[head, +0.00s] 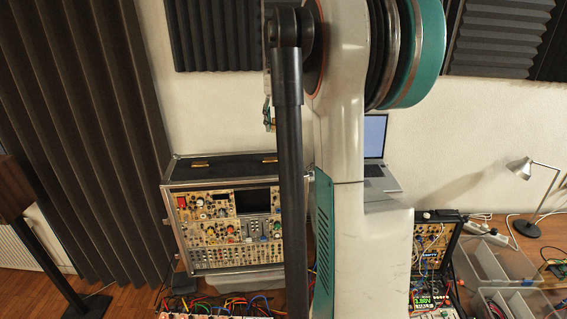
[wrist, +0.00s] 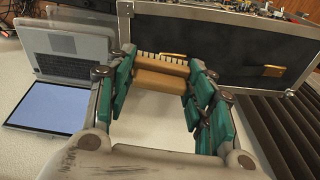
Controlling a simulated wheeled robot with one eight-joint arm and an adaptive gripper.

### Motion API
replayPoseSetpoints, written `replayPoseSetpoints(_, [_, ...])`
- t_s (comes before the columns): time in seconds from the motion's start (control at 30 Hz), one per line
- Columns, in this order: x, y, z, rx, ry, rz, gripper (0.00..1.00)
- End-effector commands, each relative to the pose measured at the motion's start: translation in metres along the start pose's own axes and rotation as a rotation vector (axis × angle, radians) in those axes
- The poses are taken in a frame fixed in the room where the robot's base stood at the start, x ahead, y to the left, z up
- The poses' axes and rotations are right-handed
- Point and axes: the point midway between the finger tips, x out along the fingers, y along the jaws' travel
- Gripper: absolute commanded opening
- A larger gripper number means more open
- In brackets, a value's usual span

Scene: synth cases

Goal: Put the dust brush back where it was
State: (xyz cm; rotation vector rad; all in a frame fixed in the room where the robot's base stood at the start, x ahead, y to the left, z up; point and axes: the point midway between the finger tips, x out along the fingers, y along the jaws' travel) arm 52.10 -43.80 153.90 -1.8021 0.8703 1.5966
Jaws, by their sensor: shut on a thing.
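The dust brush (wrist: 160,80) shows in the wrist view, with a tan wooden body and a row of pale bristles along its upper edge in the picture. My gripper (wrist: 160,72) has teal fingers on both sides of the brush and is shut on it. In the head view my arm hides the brush and most of the gripper. Only a small part of it shows at the arm's left edge. The brush's earlier resting place cannot be told from these frames.
A black synth case (head: 228,222) with brass latches stands left of my arm; the wrist view shows it inverted beyond the brush. An open laptop (head: 376,150) stands behind my arm. A desk lamp (head: 528,225) and clear bins (head: 492,262) are at the right. Dark foam panels line the walls.

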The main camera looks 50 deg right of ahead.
Motion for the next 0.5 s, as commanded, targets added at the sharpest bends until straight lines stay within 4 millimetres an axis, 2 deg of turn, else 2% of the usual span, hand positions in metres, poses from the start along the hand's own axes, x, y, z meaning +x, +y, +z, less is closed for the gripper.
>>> replayPoseSetpoints(0.1, [0.029, 0.0, 0.003, 0.0, 0.0, 0.0, 0.11])
replayPoseSetpoints(0.3, [0.075, 0.0, 0.009, 0.0, 0.0, 0.0, 0.11])
replayPoseSetpoints(0.5, [0.101, 0.0, 0.012, 0.0, 0.0, 0.0, 0.11])
